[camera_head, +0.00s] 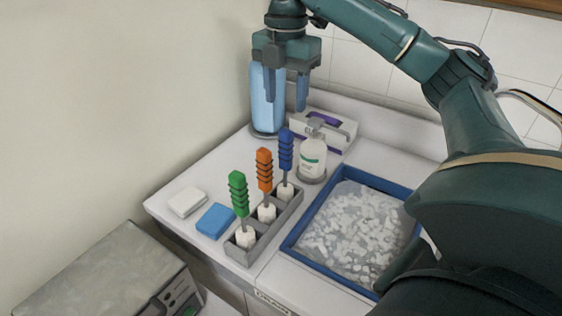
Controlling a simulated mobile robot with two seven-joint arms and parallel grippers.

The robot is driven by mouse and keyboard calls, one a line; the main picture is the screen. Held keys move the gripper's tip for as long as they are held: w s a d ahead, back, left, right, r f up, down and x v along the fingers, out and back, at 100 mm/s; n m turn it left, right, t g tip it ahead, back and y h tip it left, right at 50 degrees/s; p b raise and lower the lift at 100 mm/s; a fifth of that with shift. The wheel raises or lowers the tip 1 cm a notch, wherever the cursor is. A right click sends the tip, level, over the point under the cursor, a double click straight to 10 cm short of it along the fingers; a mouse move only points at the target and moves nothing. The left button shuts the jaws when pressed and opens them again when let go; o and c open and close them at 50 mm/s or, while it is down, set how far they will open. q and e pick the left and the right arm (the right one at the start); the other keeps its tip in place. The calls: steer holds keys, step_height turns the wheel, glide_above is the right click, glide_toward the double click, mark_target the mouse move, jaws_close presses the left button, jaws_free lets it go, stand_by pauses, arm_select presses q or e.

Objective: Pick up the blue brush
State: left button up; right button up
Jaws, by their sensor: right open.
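The blue brush (286,152) stands upright, handle up, in the far slot of a grey holder (249,255) on the white counter. An orange-handled brush (264,172) and a green-handled brush (238,195) stand in the same holder, nearer to me. My right gripper (287,92) comes in from the top right and points down. It is open and empty, above and a little beyond the blue brush's handle, apart from it. My left gripper is not in view.
A tall blue bottle (262,98) stands just behind my right gripper. A white pump bottle (313,155) and a box (338,131) are close right of the blue brush. A blue-rimmed tray (322,199), a blue sponge (215,220) and a white sponge (187,201) flank the holder.

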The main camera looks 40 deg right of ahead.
mark_target(286, 145)
steer(key=shift+w+d+r, duration=0.1)
steer(key=shift+d, duration=0.05)
steer(key=shift+f, duration=0.3)
step_height(286, 145, down, 7)
steer(key=shift+f, duration=0.1)
steer(key=shift+w+d+f, duration=0.1)
steer(key=shift+d+f, duration=0.05)
steer(key=shift+f, duration=1.15)
steer(key=shift+w+d+f, duration=0.1)
steer(key=shift+f, duration=1.2)
steer(key=shift+c, duration=0.4)
steer(key=c, duration=0.9)
